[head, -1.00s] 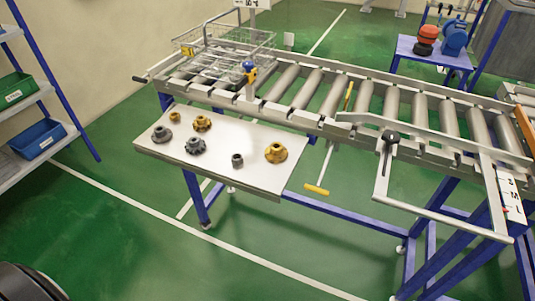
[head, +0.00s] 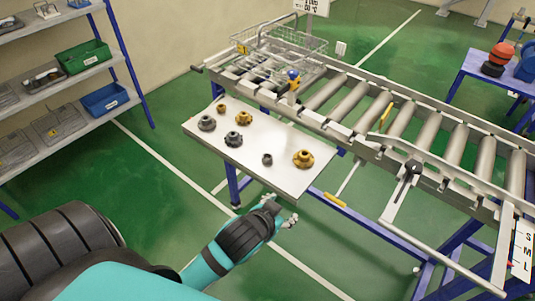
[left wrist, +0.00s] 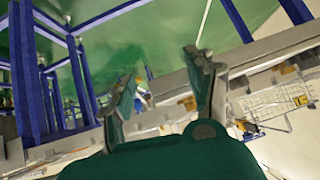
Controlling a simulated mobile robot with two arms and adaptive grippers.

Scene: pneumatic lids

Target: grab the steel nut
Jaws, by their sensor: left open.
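The steel nut (head: 267,159) looks like a small dark grey piece. It stands on a pale sheet-metal side table (head: 285,181), left of a large brass flanged part (head: 303,159). My left gripper (head: 284,211) is below the table's front edge in the head view, apart from the nut and empty. Its two spread fingers also show in the left wrist view (left wrist: 162,72). I cannot make out the nut in the wrist view. My right gripper is not in view.
Two grey flanged parts (head: 207,123) (head: 233,139), a small brass nut (head: 221,107) and a brass flanged part (head: 244,118) share the table. A roller conveyor (head: 350,97) with a wire basket (head: 312,62) runs behind. Shelves (head: 72,135) stand left.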

